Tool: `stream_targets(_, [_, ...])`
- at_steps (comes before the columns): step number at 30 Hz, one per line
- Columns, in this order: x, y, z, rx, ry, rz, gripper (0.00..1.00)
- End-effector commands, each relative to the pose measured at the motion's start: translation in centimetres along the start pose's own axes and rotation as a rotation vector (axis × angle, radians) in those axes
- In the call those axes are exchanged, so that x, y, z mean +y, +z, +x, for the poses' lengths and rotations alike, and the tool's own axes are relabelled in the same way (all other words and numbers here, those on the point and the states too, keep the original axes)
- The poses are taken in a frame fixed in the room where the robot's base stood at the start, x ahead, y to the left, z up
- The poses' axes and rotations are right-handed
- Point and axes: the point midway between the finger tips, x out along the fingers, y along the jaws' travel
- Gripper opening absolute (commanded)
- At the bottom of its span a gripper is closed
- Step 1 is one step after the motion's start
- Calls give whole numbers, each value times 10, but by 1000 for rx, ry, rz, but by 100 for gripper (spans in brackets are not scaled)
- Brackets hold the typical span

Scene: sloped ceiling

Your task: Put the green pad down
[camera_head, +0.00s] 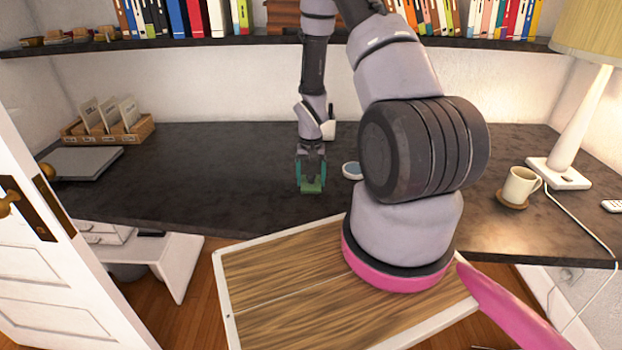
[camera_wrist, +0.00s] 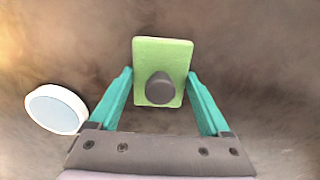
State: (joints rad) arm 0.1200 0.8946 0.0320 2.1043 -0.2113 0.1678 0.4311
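The green pad (camera_wrist: 178,53) is a flat rectangle with a dark grey knob in its middle. My gripper (camera_wrist: 160,72) has its teal fingers on the left and right edges of the pad. In the head view, the pad (camera_head: 311,187) shows at the tips of my gripper (camera_head: 311,178), which points down over the dark desk (camera_head: 220,165). The pad is low over the desk; I cannot tell whether its underside touches the top.
A round white dish with a pale blue inside (camera_head: 352,170) is close to the right of my gripper. A mug (camera_head: 521,185) and a lamp (camera_head: 575,130) are farther right. A card box (camera_head: 110,128) and a grey laptop-like slab (camera_head: 85,163) are left. The desk between is clear.

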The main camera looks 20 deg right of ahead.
Motion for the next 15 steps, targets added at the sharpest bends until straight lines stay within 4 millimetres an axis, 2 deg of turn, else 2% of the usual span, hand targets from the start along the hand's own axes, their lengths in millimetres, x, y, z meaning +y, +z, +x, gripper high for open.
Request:
stream_targets(2, [0, 0, 1, -1, 0, 0, 100])
stream_targets(15, [2, 1, -2, -2, 2, 1, 100])
